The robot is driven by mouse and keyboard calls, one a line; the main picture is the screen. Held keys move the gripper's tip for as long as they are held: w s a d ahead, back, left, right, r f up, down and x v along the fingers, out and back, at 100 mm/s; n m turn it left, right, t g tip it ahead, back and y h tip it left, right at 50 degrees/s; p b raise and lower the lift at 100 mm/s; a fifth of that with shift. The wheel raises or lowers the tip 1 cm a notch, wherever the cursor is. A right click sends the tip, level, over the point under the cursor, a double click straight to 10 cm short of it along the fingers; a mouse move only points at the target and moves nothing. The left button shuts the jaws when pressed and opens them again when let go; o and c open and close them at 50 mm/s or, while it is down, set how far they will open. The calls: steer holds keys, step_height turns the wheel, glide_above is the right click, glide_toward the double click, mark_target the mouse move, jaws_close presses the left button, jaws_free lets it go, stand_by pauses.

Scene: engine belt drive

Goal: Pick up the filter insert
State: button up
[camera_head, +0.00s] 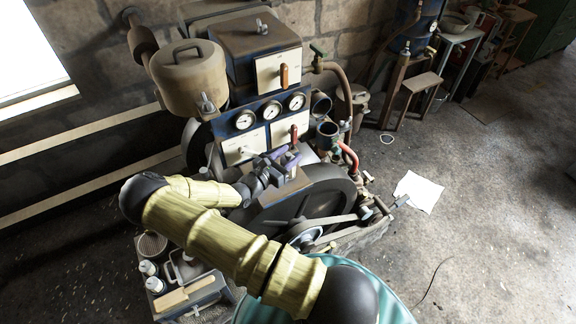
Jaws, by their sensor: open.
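A round piece with a mesh-like top (151,245) stands at the lower left among the items by the tool tray. It looks like the filter insert, but I cannot be sure at this size. My gripper (287,158) is open, with purplish fingers, above the engine's front ledge and below the gauges. It is well up and to the right of the mesh-topped piece, far from touching it. I see nothing clearly held between the fingers. My yellow arm crosses in front of the engine's lower left part and hides some of it.
The engine has a large dark flywheel (327,193) and a belt pulley (303,236). A white paper (419,190) lies on open floor.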

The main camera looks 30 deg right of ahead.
stand_by(0.3)
jaws_close()
step_height(320, 180, up, 10)
steer(key=shift+r+b, duration=0.1)
steer(key=shift+b, duration=1.1)
